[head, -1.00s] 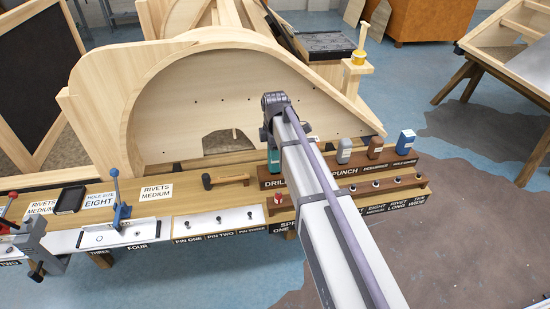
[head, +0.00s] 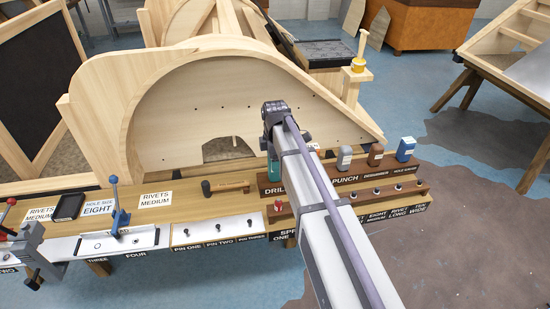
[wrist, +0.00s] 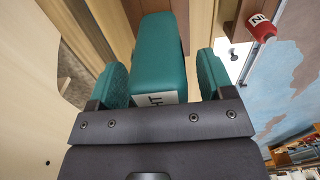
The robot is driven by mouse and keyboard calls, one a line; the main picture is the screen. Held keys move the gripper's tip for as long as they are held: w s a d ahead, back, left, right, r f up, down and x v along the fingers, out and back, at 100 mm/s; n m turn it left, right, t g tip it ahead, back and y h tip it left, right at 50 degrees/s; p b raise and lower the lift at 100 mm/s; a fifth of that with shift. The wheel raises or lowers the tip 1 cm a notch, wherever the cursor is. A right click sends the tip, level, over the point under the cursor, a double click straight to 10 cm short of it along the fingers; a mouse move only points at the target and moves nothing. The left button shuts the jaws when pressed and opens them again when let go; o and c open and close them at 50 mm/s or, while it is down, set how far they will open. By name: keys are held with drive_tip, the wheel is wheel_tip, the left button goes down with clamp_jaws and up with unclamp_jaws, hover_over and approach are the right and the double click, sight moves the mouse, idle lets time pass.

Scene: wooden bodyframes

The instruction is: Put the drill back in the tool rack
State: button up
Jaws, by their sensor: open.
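The teal drill (wrist: 158,62) is a blocky tool with a white label, partly hidden by my gripper in the wrist view. In the head view, a teal part (head: 273,168) shows beside my arm, above the rack's DRILL label. My gripper (wrist: 163,82) is open, with one teal finger pad on each side of the drill and narrow gaps visible. The wooden tool rack (head: 268,190) stands at the right end of the bench. My arm hides part of it, and the drill's lower end is hidden, so I cannot tell how it is seated.
Other tools stand right of my arm, including a grey punch (head: 344,158) and a blue hole gauge (head: 405,149). A red-topped tool (head: 278,205) sits in front, and a hammer (head: 225,187) lies left. The curved wooden bodyframe (head: 240,110) rises close behind the rack.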

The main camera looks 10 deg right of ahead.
drive_tip(key=r+p, duration=1.2)
drive_tip(key=shift+s+r, duration=0.2)
drive_tip(key=shift+r, duration=0.1)
drive_tip(key=s+m, duration=1.7)
drive_tip(key=s, duration=0.4)
drive_tip(key=shift+s+m, duration=0.3)
drive_tip(key=shift+s, duration=0.1)
drive_tip(key=shift+d, duration=0.15)
